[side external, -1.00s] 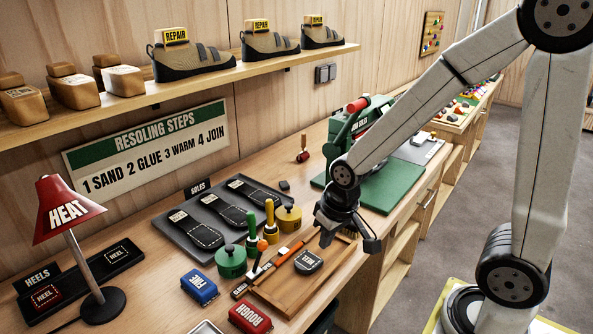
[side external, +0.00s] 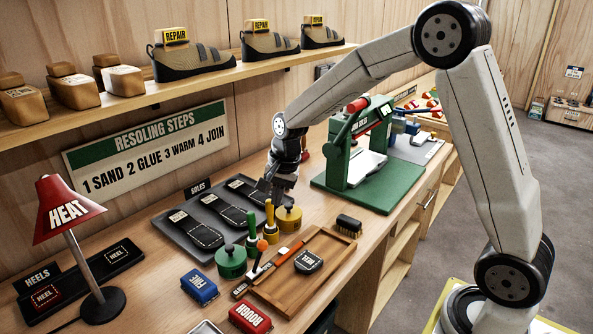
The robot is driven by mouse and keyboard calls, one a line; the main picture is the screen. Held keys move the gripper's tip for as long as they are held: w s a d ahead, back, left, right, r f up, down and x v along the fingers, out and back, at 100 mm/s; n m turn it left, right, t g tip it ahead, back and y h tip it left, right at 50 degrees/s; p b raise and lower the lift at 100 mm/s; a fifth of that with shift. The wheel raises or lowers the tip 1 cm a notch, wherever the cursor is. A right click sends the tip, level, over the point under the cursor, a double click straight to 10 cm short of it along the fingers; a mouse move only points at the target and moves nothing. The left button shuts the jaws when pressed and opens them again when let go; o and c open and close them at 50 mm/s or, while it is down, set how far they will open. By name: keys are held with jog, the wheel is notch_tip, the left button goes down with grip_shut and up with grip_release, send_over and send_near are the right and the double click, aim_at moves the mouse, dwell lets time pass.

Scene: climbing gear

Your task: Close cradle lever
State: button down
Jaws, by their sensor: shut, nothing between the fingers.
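The green press (side external: 341,150) stands on a green base (side external: 375,195) toward the back right of the bench. Its lever has a red grip (side external: 357,104) and slants up at the upper left of the frame. A pale cradle-like block (side external: 368,165) sits inside the press; its detail is too small to tell. My gripper (side external: 277,197) points down, shut and empty, left of the press. It is above or beside the right end of the soles tray, close to the yellow tin; its exact height is unclear. My arm passes in front of the wall behind it.
The soles tray (side external: 163,225) holds several black soles. A green tin (side external: 231,262) and a yellow tin (side external: 289,217) stand with brushes near my gripper. A wooden tray (side external: 262,304) and a black brush (side external: 348,225) lie in front. A red lamp (side external: 66,212) stands at left.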

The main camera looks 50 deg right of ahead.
aim_at(259, 256)
jog(key=shift+w, duration=0.15)
dwell(0.3)
jog(key=f, duration=0.3)
jog(key=w+f, duration=0.1)
jog(key=f, duration=0.2)
jog(key=a+f, duration=0.1)
jog(key=f, duration=0.2)
jog(key=shift+w+f, duration=0.1)
jog(key=shift+w, duration=0.05)
jog(key=shift+s+a, duration=0.3)
jog(key=shift+a, duration=0.4)
jog(key=shift+s+a+r, duration=0.2)
jog(key=shift+s+a, duration=0.1)
jog(key=shift+a, duration=0.15)
jog(key=shift+s+a+r, duration=0.2)
jog(key=shift+s+a, duration=0.05)
jog(key=shift+a, duration=0.2)
